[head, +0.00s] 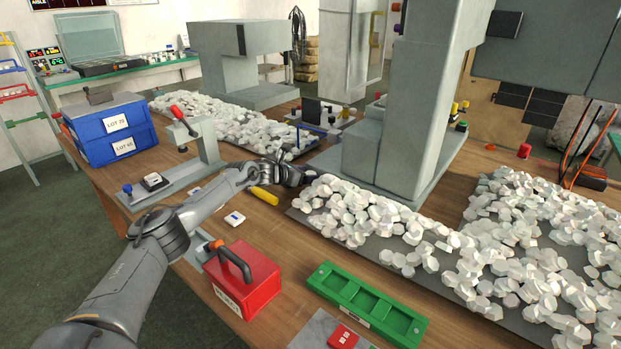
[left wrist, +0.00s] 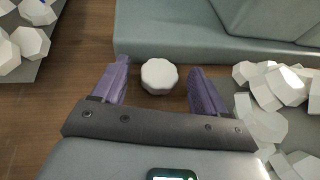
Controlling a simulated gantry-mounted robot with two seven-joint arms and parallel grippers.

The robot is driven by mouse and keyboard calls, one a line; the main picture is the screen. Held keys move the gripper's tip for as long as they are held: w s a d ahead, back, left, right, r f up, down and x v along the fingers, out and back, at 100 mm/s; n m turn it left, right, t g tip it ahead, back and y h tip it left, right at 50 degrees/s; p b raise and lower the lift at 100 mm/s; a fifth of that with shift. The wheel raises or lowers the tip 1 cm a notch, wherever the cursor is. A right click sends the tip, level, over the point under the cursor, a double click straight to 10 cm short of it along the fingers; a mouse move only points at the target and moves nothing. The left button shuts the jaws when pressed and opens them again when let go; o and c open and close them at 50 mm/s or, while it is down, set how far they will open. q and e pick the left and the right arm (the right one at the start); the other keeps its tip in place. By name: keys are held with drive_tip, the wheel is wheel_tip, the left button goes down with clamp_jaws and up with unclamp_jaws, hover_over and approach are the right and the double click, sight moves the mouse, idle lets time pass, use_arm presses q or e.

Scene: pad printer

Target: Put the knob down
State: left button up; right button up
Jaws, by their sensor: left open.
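A white faceted knob (left wrist: 159,76) shows in the left wrist view, between the two purple fingers of my left gripper (left wrist: 160,88). The fingers are apart, with a gap on both sides of the knob. The knob appears to be on the brown wooden table, close to the front edge of a grey-green machine base (left wrist: 175,40). In the head view my left gripper (head: 308,176) is low over the table, beside that machine base. The knob cannot be made out there. My right gripper is in neither view.
Heaps of white knobs lie on dark mats to the right (head: 400,225) and behind left (head: 235,120). A yellow-handled tool (head: 264,195), red box (head: 243,283), green tray (head: 368,305) and blue LOT bins (head: 112,130) are nearby. Some bare wood shows between them.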

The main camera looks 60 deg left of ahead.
use_arm(q)
drive_tip(key=shift+c, duration=0.5)
drive_tip(key=shift+r, duration=0.1)
drive_tip(key=c, duration=1.1)
